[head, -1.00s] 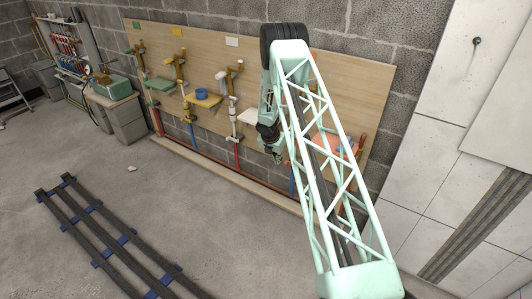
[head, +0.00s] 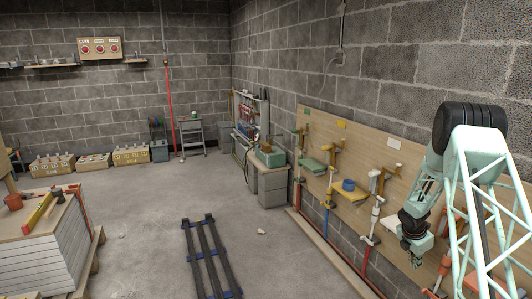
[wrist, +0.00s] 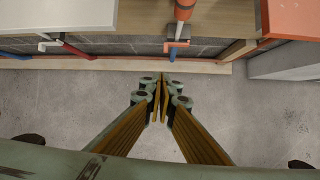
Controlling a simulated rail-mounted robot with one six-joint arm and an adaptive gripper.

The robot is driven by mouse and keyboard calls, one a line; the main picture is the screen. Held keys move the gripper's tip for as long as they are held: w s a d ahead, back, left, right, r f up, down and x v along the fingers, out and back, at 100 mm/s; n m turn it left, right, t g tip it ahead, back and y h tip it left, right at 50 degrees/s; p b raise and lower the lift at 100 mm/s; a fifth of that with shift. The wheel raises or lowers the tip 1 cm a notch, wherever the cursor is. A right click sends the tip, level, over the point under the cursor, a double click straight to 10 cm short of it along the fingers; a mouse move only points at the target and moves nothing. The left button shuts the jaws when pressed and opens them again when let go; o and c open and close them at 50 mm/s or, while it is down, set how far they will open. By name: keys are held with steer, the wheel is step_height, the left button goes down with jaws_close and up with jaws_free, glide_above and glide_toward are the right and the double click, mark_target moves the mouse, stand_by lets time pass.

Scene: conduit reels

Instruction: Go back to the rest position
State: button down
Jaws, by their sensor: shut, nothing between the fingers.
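My gripper (head: 416,262) hangs at the right side of the head view, below the wrist of my pale green lattice arm, in front of the wooden board (head: 318,119) on the block wall. In the wrist view my gripper (wrist: 161,78) has its fingers together, with nothing between them. Bare concrete floor lies beneath it. A white shelf (wrist: 60,14) and an orange shelf (wrist: 290,18) lie ahead of the fingertips, apart from them.
The board carries coloured shelves, including a yellow one with a blue cup (head: 349,185), and vertical pipes. Black rails (head: 209,252) lie on the floor. A stacked pallet (head: 40,250) with tools stands at the left. Grey cabinets (head: 271,186) stand near the corner. Open floor lies between.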

steer(key=s+a+r+m, duration=0.3)
steer(key=a+r, duration=0.2)
steer(key=r, duration=0.6)
steer(key=s+a+r+m, duration=0.25)
steer(key=a+r, duration=0.25)
steer(key=r, duration=0.6)
steer(key=s+a+r+m, duration=0.2)
steer(key=s+a+r, duration=0.25)
steer(key=r, duration=0.65)
steer(key=s+a+r+m, duration=0.3)
steer(key=s+a+r, duration=0.4)
steer(key=s+r, duration=0.15)
steer(key=s+a+r+m+y, duration=0.1)
steer(key=s+a+r+m, duration=0.1)
steer(key=s+a+r, duration=0.3)
steer(key=s+a+r+m+t, duration=0.1)
steer(key=s+a+r+m, duration=0.15)
steer(key=s, duration=0.45)
steer(key=s+a+r+m+y, duration=0.1)
steer(key=s+a+r, duration=0.2)
steer(key=s+a, duration=0.3)
steer(key=s+a+m+y, duration=0.1)
steer(key=s+a, duration=0.4)
steer(key=s, duration=0.6)
steer(key=s+a+m+y, duration=0.1)
steer(key=s+a+m, duration=0.3)
steer(key=s, duration=0.8)
steer(key=shift+s+a+t, duration=0.3)
steer(key=shift+a+t, duration=0.1)
steer(key=shift+a, duration=0.25)
